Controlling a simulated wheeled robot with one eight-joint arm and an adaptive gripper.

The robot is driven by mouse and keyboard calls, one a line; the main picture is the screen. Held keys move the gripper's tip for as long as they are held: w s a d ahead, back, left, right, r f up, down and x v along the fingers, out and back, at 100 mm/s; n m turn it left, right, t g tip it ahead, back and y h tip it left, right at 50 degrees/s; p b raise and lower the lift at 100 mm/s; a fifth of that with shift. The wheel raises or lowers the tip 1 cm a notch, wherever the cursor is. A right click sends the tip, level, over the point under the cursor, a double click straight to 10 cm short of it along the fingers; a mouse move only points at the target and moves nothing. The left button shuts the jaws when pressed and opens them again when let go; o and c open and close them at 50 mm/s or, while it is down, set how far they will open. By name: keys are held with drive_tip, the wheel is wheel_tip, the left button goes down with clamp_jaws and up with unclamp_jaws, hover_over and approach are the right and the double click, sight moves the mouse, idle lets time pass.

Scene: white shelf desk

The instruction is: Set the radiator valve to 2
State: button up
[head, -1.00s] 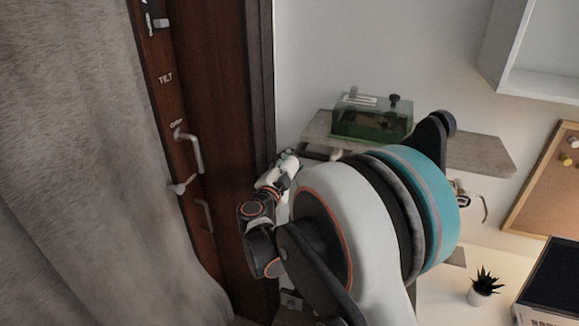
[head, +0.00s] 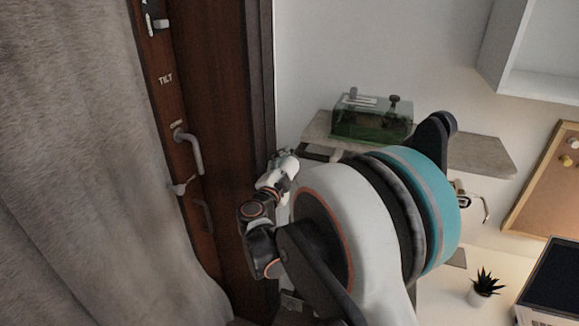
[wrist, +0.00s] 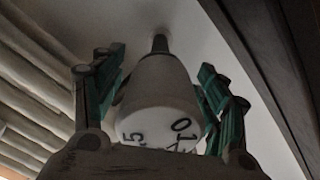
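The radiator valve (wrist: 162,95) is a white, rounded knob in the middle of the wrist view, with a dark stem at its far end. Dark digits on its near edge read 5 at left and 0 toward the right; a mark after the 0 is cut off, and I see no clear 2. My gripper (wrist: 160,92) has its green-padded fingers on either side of the knob, very close to it. Whether both pads press on it I cannot tell. In the head view my arm hides the valve and the fingertips.
Cream radiator tubes (wrist: 30,90) run along the left of the wrist view. In the head view a grey shelf (head: 480,153) with a green transparent box (head: 370,122) stands behind my arm. A dark wooden door frame (head: 225,130) and grey curtain (head: 80,160) are at left.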

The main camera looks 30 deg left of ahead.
drive_tip(key=s+d, duration=0.1)
drive_tip(key=s, duration=1.1)
drive_tip(key=shift+d, duration=0.2)
